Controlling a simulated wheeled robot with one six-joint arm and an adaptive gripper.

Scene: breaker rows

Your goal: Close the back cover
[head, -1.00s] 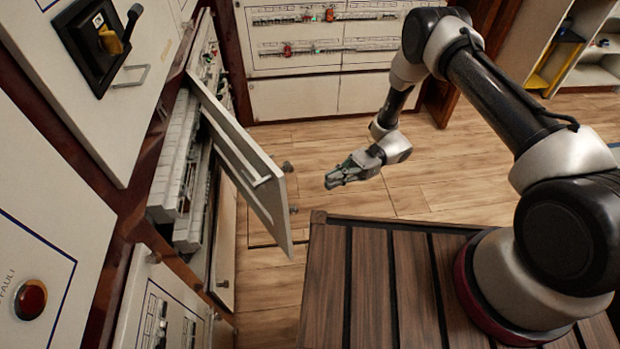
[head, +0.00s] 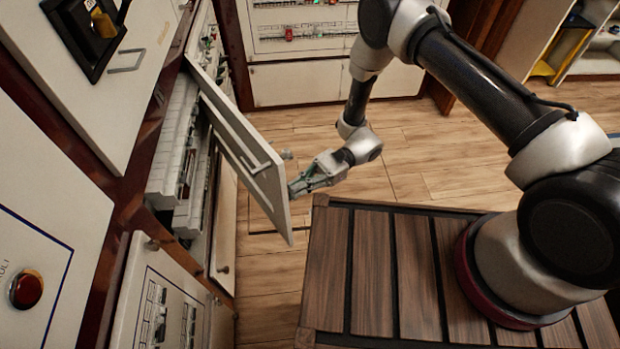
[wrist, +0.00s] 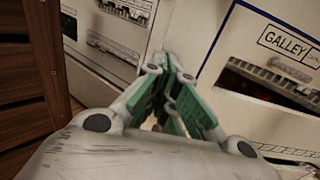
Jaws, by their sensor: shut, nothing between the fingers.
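The back cover (head: 243,150) is a white hinged panel with a bar handle on its face. In the head view it stands swung open from the left cabinet, with breaker rows (head: 178,150) showing in the opening behind it. My gripper (head: 292,192) is shut and empty. Its fingertips are at the outer side of the cover, close to its free edge; I cannot tell whether they touch it. In the wrist view the closed green-grey fingers (wrist: 172,62) point at white panels, and I cannot tell which of these is the cover.
A lower panel with breakers (head: 165,305) lies below the opening. A breaker cabinet (head: 300,40) stands at the back. Open shelves (head: 585,45) are at the far right. The wooden floor (head: 420,150) in the middle is clear. A panel labelled GALLEY (wrist: 285,45) shows in the wrist view.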

